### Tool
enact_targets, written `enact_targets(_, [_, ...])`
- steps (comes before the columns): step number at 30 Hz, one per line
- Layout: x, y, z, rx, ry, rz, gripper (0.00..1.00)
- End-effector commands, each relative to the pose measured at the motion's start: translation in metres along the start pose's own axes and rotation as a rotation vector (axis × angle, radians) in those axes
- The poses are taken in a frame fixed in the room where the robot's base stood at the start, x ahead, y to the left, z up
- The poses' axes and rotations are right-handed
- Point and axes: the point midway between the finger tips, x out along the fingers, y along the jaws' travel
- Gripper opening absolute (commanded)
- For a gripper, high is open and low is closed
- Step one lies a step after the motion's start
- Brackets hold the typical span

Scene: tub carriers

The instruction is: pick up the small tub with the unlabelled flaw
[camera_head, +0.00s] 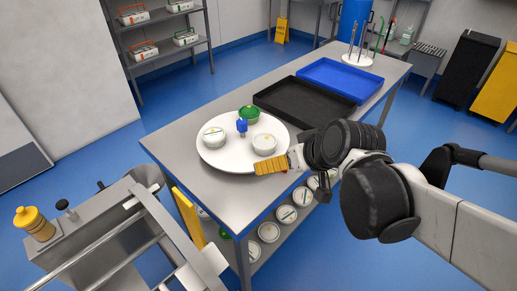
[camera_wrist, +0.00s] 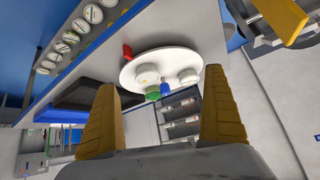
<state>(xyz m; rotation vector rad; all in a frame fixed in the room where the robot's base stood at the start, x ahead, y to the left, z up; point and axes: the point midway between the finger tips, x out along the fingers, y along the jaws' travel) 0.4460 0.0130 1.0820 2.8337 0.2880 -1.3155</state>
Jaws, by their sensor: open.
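A round white turntable (camera_head: 240,164) on the steel table carries small tubs. A white tub (camera_head: 213,137) with a striped lid sits at its left. Another white tub (camera_head: 264,144) with a small yellowish mark on top sits at its right. A green-lidded tub (camera_head: 249,114) sits at the back, near a small blue upright piece (camera_head: 241,125). In the wrist view the white tubs (camera_wrist: 147,76) look plain; no flaw can be made out. My gripper (camera_head: 270,166) is by the turntable's right edge, near the right tub. Its yellow fingers (camera_wrist: 160,125) are apart with nothing between them.
A black tray (camera_head: 303,120) and a blue tray (camera_head: 340,62) lie behind the turntable. Several white tubs (camera_head: 269,232) stand on the shelf below. A red piece (camera_wrist: 127,50) shows at the turntable's edge in the wrist view. The near left tabletop is clear.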

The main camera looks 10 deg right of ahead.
Motion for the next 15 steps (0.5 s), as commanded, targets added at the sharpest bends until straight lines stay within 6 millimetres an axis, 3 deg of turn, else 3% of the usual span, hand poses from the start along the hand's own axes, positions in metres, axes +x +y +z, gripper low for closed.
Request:
enact_targets(8, [0.065,0.022,-0.033,-0.068,0.122,-0.091,1.0])
enact_targets(15, [0.126,0.058,-0.048,-0.145,0.292,-0.136,1.0])
